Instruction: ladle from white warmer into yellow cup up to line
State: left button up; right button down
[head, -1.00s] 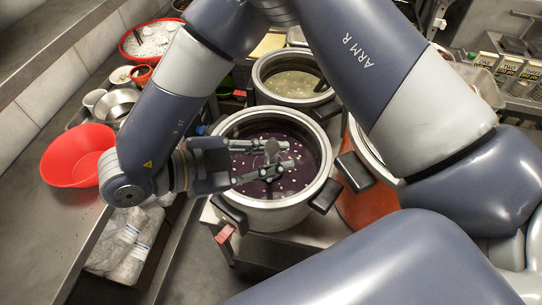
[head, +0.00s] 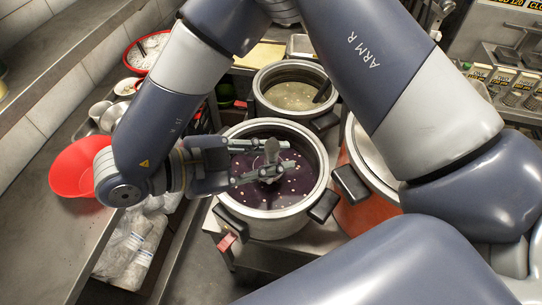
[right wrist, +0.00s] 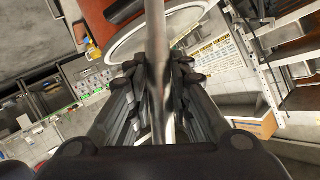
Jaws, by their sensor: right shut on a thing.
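My right gripper (head: 275,163) is over the open mouth of the pale-metal warmer (head: 265,226), which holds dark purple soup (head: 292,187) with light bits. It is shut on the grey metal ladle (head: 271,151). In the right wrist view the ladle's handle (right wrist: 157,45) runs between the fingers. The ladle's bowl is hidden, so I cannot tell whether it holds soup. I cannot make out a yellow cup in these views. My left gripper is not in view.
A second warmer (head: 258,108) with pale soup and a dark handle stands just behind. An orange warmer (head: 361,205) stands close on the right.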

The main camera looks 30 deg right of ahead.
jog(key=shift+r, duration=0.15)
jog(key=shift+d+y, duration=0.1)
jog(key=shift+y, duration=0.6)
dwell(0.6)
jog(key=shift+h+b, duration=0.3)
jog(key=shift+b, duration=0.15)
jog(key=shift+h+p, duration=0.3)
jog(key=shift+h, duration=0.1)
